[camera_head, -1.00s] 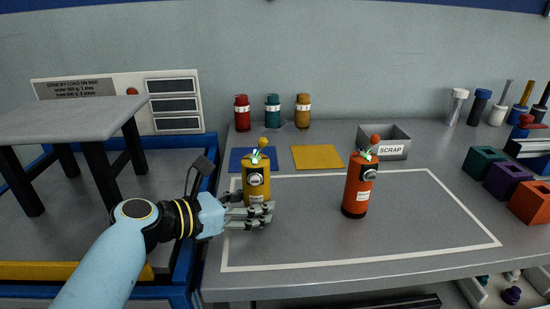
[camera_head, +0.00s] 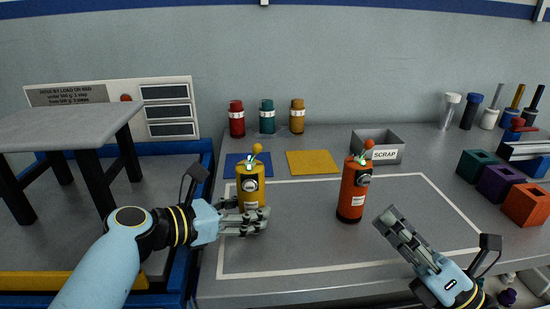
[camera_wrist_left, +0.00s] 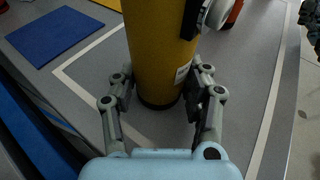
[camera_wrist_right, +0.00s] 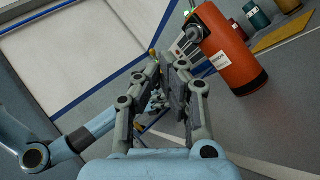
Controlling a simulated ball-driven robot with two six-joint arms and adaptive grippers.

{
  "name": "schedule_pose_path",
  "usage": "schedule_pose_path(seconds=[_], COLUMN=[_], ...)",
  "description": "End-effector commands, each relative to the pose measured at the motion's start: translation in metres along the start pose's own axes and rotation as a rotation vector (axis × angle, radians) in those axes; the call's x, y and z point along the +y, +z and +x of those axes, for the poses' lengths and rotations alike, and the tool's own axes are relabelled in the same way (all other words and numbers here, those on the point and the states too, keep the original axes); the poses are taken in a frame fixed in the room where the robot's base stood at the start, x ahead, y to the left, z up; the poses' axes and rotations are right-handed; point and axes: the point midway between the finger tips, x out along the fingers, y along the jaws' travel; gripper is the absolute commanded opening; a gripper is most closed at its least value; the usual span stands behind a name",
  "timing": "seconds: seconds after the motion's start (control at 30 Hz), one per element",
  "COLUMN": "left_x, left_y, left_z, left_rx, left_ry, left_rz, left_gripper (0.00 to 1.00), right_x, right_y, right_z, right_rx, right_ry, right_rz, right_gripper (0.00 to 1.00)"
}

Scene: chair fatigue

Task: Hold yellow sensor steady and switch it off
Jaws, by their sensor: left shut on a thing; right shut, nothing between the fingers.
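The yellow sensor (camera_head: 251,187) stands upright at the left of the white-outlined area, with a yellow-tipped lever and a lit green spot on top. My left gripper (camera_head: 254,219) is shut around its lower body; the left wrist view shows a finger on each side of the yellow cylinder (camera_wrist_left: 158,50). The orange sensor (camera_head: 352,190) stands upright to its right, with an orange-tipped lever on top. My right gripper (camera_head: 388,217) is shut and empty, to the right of the orange sensor. In the right wrist view the orange sensor (camera_wrist_right: 232,55) is beyond the fingers.
A blue mat (camera_head: 242,166) and a yellow mat (camera_head: 313,162) lie behind the sensors. A grey scrap bin (camera_head: 377,141) stands behind the orange sensor. Red, teal and yellow bottles (camera_head: 267,118) stand at the back.

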Motion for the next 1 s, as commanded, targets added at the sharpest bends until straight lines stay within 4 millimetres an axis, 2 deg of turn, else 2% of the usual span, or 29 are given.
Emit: schedule_pose_path(seconds=[0.03, 0.1, 0.23, 0.3, 0.4, 0.77, 0.87, 1.0], left_x=[0.0, 0.0, 0.0, 0.0, 0.0, 0.0, 0.0, 0.0], left_y=[-0.001, -0.001, -0.001, -0.001, -0.001, -0.001, -0.001, -0.001], left_z=[0.0, 0.0, 0.0, 0.0, 0.0, 0.0, 0.0, 0.0], left_rx=[0.002, 0.002, 0.002, 0.002, 0.002, 0.002, 0.002, 0.002], left_ry=[0.0, 0.0, 0.0, 0.0, 0.0, 0.0, 0.0, 0.0], left_rz=[0.0, 0.0, 0.0, 0.0, 0.0, 0.0, 0.0, 0.0], left_gripper=[0.3, 0.3, 0.3, 0.3, 0.3, 0.3, 0.3, 0.3], right_x=[0.004, 0.009, 0.015, 0.014, 0.015, 0.015, 0.015, 0.016], right_y=[-0.002, -0.006, -0.011, -0.026, -0.035, -0.037, -0.038, -0.043], right_z=[0.018, 0.041, 0.074, 0.07, 0.068, 0.069, 0.076, 0.097], right_rx=[0.033, 0.085, 0.156, 0.196, 0.224, 0.228, 0.225, 0.224], right_ry=[0.021, 0.044, 0.077, 0.07, 0.07, 0.069, 0.07, 0.072], right_rz=[-0.076, -0.196, -0.395, -0.42, -0.437, -0.437, -0.435, -0.435], right_gripper=[0.0, 0.0, 0.0, 0.0, 0.0, 0.0, 0.0, 0.0])
